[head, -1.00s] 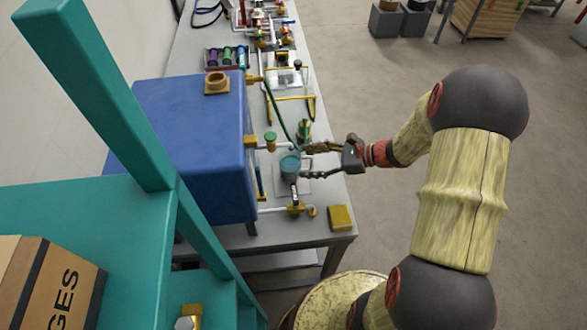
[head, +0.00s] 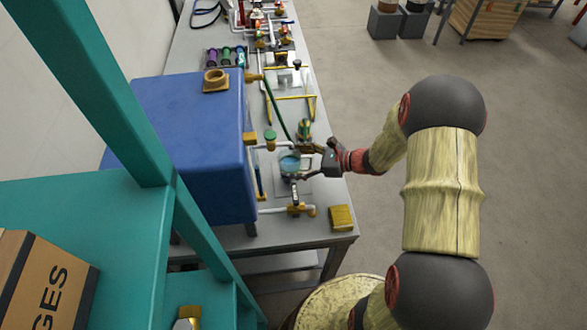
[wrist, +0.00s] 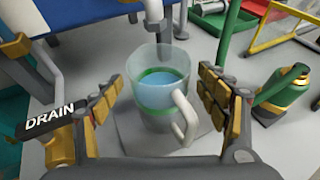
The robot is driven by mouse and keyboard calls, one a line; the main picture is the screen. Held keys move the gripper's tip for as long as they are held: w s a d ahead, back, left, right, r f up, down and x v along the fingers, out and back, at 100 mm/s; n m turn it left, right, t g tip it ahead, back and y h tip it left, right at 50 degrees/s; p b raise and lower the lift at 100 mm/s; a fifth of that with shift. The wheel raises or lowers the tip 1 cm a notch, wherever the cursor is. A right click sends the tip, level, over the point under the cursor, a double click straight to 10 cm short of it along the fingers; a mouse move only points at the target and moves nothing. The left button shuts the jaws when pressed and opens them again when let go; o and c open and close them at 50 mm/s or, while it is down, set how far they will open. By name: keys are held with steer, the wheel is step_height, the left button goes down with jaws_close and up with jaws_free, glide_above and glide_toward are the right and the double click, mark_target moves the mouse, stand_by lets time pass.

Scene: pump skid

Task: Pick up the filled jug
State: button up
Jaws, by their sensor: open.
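The jug (wrist: 158,95) is clear, with blue liquid inside, a green band and a white handle on its right side in the wrist view. It stands upright on a grey plate (wrist: 205,146). In the head view the jug (head: 289,163) stands on the bench beside the blue tank. My gripper (wrist: 158,100) is open, with one padded finger on each side of the jug. A gap shows between the jug and the left finger; the handle lies close to the right finger. In the head view my gripper (head: 305,163) reaches in from the right.
A blue tank (head: 190,140) stands left of the jug. A lever labelled DRAIN (wrist: 52,117) is by the left finger. A green and brass fitting (wrist: 278,95) with a green hose is at right. A yellow block (head: 342,218) sits near the bench corner.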

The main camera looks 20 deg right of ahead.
steer(key=shift+a, duration=0.1)
steer(key=shift+c, duration=1.2)
steer(key=c, duration=1.2)
steer(key=shift+c, duration=1.1)
steer(key=shift+w+r, duration=0.1)
